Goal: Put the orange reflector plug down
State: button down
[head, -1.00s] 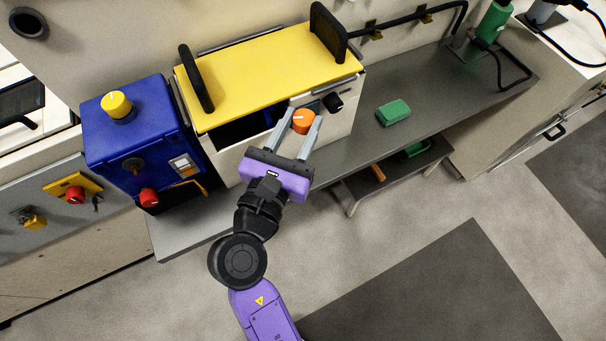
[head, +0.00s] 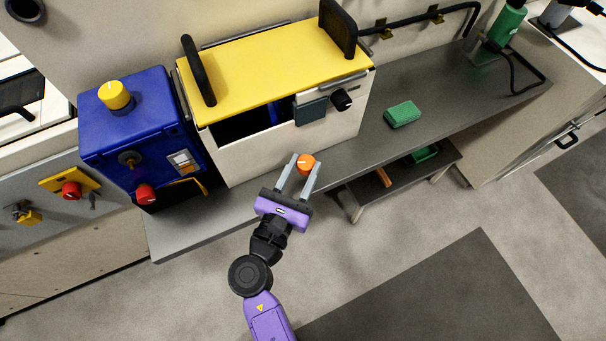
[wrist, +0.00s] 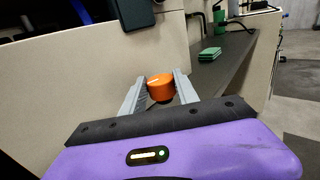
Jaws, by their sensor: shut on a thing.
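The orange reflector plug (head: 306,163) is a small round orange piece with a pale line on its face. My gripper (head: 299,167) is shut on it, with one grey finger on each side. In the wrist view the orange reflector plug (wrist: 160,87) sits between the tips of my gripper (wrist: 158,92). The plug is in front of the white hopper box, near the front edge of the grey bench. I cannot tell its exact height over the bench.
The white box (head: 265,152) has a yellow lid (head: 275,75) and an open front slot. A blue box (head: 135,120) with knobs stands to its left. A green block (head: 403,114) lies on the grey bench (head: 460,95), which has bare room around it. A low shelf (head: 400,185) stands below.

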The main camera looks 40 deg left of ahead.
aim_at(303, 174)
jog(key=shift+f, duration=1.5)
jog(key=shift+b, duration=0.3)
jog(key=shift+f, duration=0.2)
jog(key=c, duration=0.9)
grip_release()
jog(key=shift+r, duration=0.15)
jog(key=v, duration=1.2)
jog(key=shift+b, duration=0.35)
